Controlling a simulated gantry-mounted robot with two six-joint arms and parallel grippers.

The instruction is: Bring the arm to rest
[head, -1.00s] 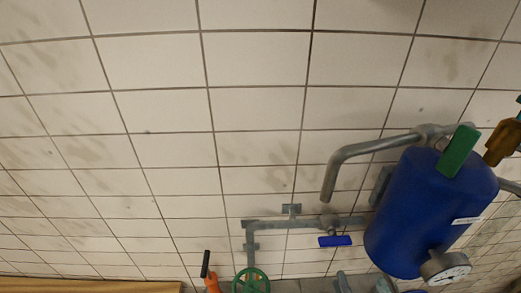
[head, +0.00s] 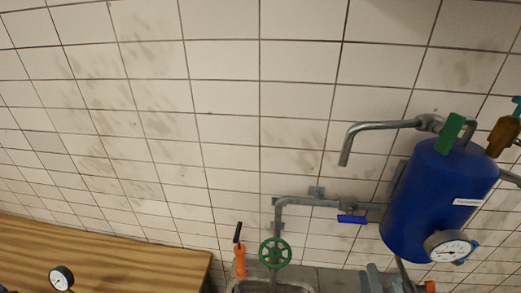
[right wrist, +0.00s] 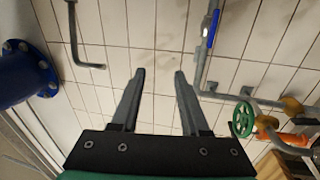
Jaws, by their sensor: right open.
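My right gripper (right wrist: 160,74) is open in the right wrist view. Its two dark fingers stand apart with nothing between them, and the tiled wall lies beyond. In the head view, the grey fingertips of my right gripper (head: 383,280) show at the bottom edge, below the blue tank (head: 432,200); the rest of that arm is out of frame. My left gripper is in neither current view.
A green handwheel (head: 274,252) sits on grey pipework, with an orange handle (head: 239,262) beside it. A blue lever (head: 351,219) is below a bent spout (head: 375,127). A gauge (head: 447,246) fronts the tank. A wooden tabletop (head: 120,255) is lower left.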

